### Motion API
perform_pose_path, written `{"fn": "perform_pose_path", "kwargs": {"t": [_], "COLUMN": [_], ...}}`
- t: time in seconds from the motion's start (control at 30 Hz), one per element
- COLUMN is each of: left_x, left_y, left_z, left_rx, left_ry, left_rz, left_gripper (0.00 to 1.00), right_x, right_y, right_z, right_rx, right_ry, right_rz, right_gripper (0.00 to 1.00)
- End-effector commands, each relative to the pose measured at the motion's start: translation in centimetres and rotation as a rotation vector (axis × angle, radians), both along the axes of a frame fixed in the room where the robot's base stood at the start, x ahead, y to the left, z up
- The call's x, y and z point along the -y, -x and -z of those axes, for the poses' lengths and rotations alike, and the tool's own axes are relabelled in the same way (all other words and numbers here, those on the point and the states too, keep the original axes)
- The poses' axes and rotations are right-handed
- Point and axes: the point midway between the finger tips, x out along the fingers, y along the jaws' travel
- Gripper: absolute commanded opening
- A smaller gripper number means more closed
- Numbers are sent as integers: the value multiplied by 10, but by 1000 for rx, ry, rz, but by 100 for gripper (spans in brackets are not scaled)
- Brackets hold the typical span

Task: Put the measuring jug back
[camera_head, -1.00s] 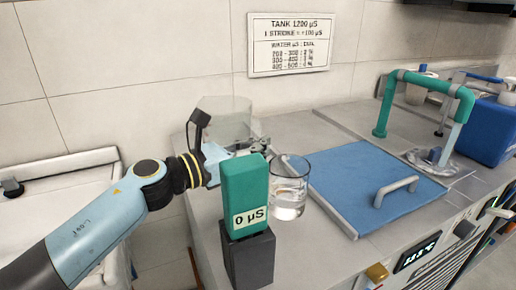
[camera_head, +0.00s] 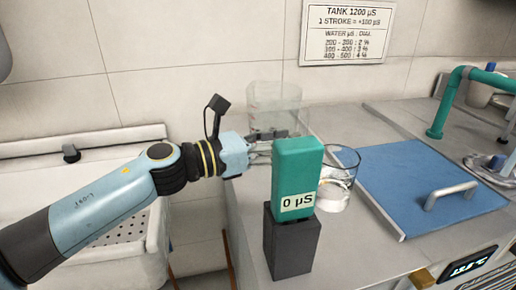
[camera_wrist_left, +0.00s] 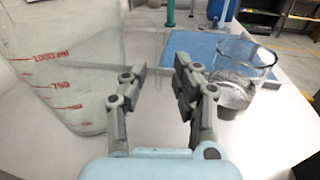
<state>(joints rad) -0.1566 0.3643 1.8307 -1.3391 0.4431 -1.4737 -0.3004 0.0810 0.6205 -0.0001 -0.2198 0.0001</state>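The measuring jug (camera_head: 275,97) is clear, with red volume marks. It stands on the grey worktop behind the green meter and my left fingers. The left wrist view shows the jug (camera_wrist_left: 62,65) large at the left, beside the left finger, with clear liquid low in it. My left gripper (camera_head: 272,142) reaches in from the left, in front of the jug. In the left wrist view the left gripper's fingers (camera_wrist_left: 160,82) are apart with nothing between them. I cannot tell whether a finger touches the jug. My right gripper is not in view.
A green meter reading 0 µS (camera_head: 297,170) stands on a dark block close to my gripper. A glass beaker of water (camera_head: 334,190) is just behind it. A blue panel with a handle (camera_head: 420,180) lies to the right. A white sink (camera_head: 130,225) is at the left.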

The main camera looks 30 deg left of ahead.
Motion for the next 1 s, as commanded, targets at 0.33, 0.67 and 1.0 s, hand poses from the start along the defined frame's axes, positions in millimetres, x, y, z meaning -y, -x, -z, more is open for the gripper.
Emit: {"fn": "perform_pose_path", "kwargs": {"t": [0.33,0.67,1.0], "left_x": [-30,-33,-33], "left_y": [51,57,57], "left_z": [3,0,0], "left_rx": [1,-1,-1], "left_ry": [-3,0,0], "left_rz": [2,1,0], "left_gripper": [29,29,29], "right_x": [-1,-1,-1], "right_y": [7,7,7], "right_z": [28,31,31], "right_rx": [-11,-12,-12], "right_ry": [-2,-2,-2], "right_rz": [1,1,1], "right_gripper": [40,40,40]}}
